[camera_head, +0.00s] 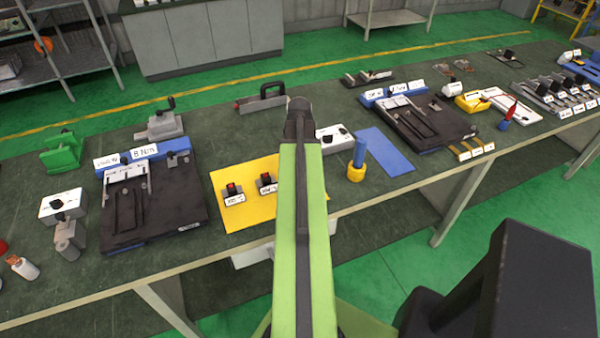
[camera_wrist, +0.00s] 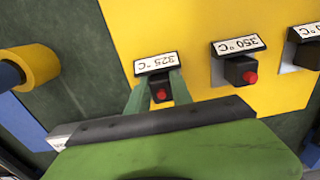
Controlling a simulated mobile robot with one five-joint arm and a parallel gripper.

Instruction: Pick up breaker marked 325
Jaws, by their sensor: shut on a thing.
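The breaker marked 325 (camera_wrist: 160,92) is a dark block with a red button and a white "325 °C" label (camera_wrist: 155,63), on the yellow mat (camera_wrist: 195,25). My gripper (camera_wrist: 158,88) is shut on it, with a green finger on each side of the block. The label plate shows beyond the fingertips. Whether the breaker is clear of the mat cannot be told. In the head view my green arm hides this breaker and my gripper. The breaker marked 350 (camera_wrist: 240,70) sits beside it. Two other breakers show in the head view (camera_head: 233,194) and (camera_head: 266,183).
A third breaker (camera_wrist: 308,50) is cut by the wrist view's right edge. A yellow ring with a blue cylinder (camera_head: 357,163) stands on the table (camera_head: 330,190) right of my arm, near a blue mat (camera_head: 385,152). A black fixture board (camera_head: 185,195) lies left of the yellow mat.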

